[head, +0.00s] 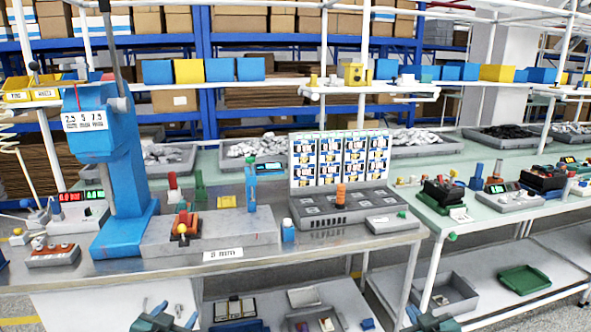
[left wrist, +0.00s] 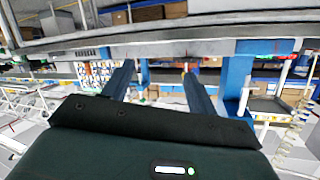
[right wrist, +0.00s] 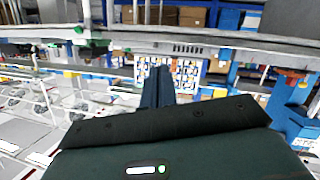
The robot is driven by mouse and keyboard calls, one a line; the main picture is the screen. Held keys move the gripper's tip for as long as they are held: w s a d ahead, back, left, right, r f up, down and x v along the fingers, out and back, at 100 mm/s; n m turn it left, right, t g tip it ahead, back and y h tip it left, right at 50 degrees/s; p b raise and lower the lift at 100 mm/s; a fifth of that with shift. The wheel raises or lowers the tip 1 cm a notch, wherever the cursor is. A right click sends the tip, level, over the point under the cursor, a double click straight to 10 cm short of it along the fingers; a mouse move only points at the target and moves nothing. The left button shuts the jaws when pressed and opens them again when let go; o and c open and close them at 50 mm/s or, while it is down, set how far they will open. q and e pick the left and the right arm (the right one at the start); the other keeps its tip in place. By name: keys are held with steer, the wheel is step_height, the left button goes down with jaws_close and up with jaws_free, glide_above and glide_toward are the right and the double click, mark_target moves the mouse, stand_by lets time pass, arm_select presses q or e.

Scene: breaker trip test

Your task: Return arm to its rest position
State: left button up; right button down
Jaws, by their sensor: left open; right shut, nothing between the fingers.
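My left gripper (head: 163,319) shows at the bottom edge of the head view, low in front of the workbench (head: 262,248). In the left wrist view its two fingers (left wrist: 155,72) stand apart with nothing between them. My right gripper (head: 432,321) is at the bottom right of the head view, below the bench top. In the right wrist view its fingers (right wrist: 160,72) are together and empty. Both grippers are apart from the bench items. Most of both arms is out of view.
The bench carries a blue press (head: 115,165), a grey fixture with an orange-red breaker (head: 183,225), and a grey tester base with an orange knob (head: 340,197). A lower shelf holds trays (head: 312,318). A second green-topped bench (head: 485,212) stands at the right.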

arm_select(q)
steer(key=s+d+f+g+h, duration=0.1)
steer(key=s+d+f, duration=0.2)
steer(key=s, duration=0.6)
steer(key=s+d+f+g+h, duration=0.1)
steer(key=s+d+f, duration=0.3)
steer(key=s, duration=0.6)
steer(key=s+d+f+g, duration=0.2)
steer(key=s+d, duration=0.3)
steer(key=s, duration=0.4)
steer(key=shift+s+d+f+n+h, duration=0.25)
steer(key=shift+f+n+h, duration=0.15)
steer(key=shift+f, duration=0.45)
arm_select(e)
steer(key=s+a+f+g+y, duration=0.1)
steer(key=s+a+f, duration=0.2)
steer(key=s, duration=0.6)
steer(key=s+a+f+g+y, duration=0.1)
steer(key=s+a+f, duration=0.3)
steer(key=s, duration=0.6)
steer(key=s+a+f+g, duration=0.2)
steer(key=s+a, duration=0.3)
steer(key=s, duration=0.4)
steer(key=shift+s+a+f+m+y, duration=0.25)
steer(key=shift+f+m+y, duration=0.15)
steer(key=shift+f, duration=0.45)
